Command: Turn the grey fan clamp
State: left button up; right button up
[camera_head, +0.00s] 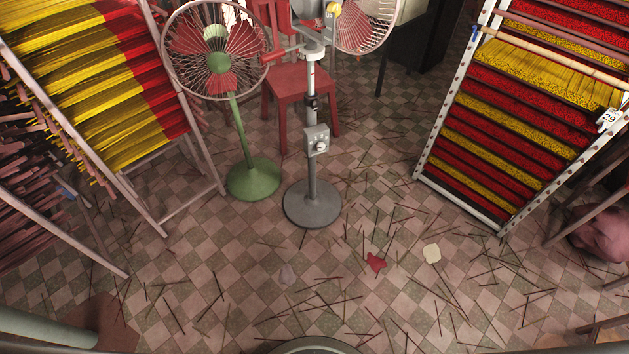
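The grey fan (311,168) stands upright on a round grey base (312,204) near the middle of the view. Its cage (365,22) is at the top and is cut off by the picture's upper edge. A dark collar (312,102), which looks like the clamp, sits around the pole above a grey control box (316,140) with a knob. The collar is small, and I cannot tell how it is turned. Neither of my grippers is in view, and nothing touches the grey fan's pole.
A green fan (253,178) stands close on the left, with a red chair (300,82) behind. Racks of yellow and red incense sticks stand at left (110,75) and right (520,120). The tiled floor (240,240) in front is open, with scattered thin sticks.

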aim_at(316, 105)
jog(key=z, duration=1.45)
jog(key=i, duration=2.9)
jog(key=u, duration=3.55)
